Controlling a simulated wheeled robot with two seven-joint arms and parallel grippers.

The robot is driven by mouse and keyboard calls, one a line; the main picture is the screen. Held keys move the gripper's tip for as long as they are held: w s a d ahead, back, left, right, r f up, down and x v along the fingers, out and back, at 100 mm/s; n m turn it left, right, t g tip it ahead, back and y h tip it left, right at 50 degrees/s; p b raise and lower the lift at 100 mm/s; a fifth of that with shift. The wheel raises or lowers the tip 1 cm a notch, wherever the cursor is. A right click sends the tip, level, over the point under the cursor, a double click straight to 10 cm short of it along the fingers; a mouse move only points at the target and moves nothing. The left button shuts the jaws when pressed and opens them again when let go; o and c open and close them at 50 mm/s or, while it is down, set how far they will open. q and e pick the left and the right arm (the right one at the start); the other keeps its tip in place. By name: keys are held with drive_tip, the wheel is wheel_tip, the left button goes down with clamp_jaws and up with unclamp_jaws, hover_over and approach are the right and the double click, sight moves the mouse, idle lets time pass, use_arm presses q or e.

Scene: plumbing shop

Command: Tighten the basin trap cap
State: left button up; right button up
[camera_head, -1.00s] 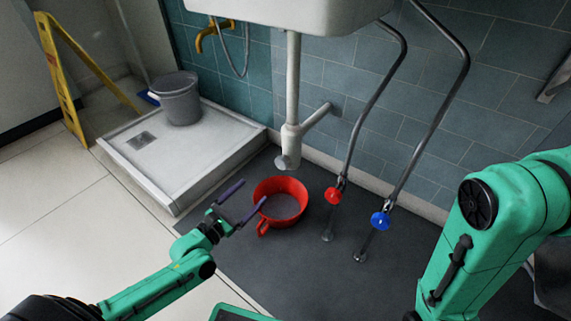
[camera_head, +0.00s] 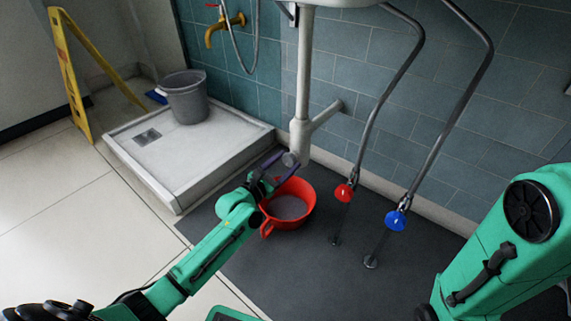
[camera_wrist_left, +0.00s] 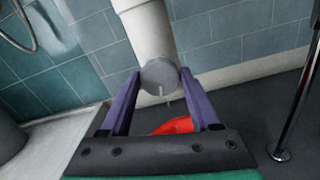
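The grey basin trap cap (camera_head: 289,159) sits at the lower end of the white basin trap (camera_head: 300,132). In the left wrist view the cap (camera_wrist_left: 159,75) is a round grey disc with a thin pale line below its middle. My left gripper (camera_head: 277,165) is open at the cap. In the left wrist view its two purple fingers (camera_wrist_left: 160,84) stand either side of the cap, level with its lower part; I cannot tell whether they touch it. My right arm shows at the right edge, but its gripper is out of view.
Supply pipes with a red valve (camera_head: 344,193) and a blue valve (camera_head: 396,220) rise to the right. A shower tray (camera_head: 190,157) with a grey bucket (camera_head: 185,97) is at left.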

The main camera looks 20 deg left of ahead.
use_arm(q)
drive_tip(key=c, duration=0.7)
drive_tip(key=shift+c, duration=0.2)
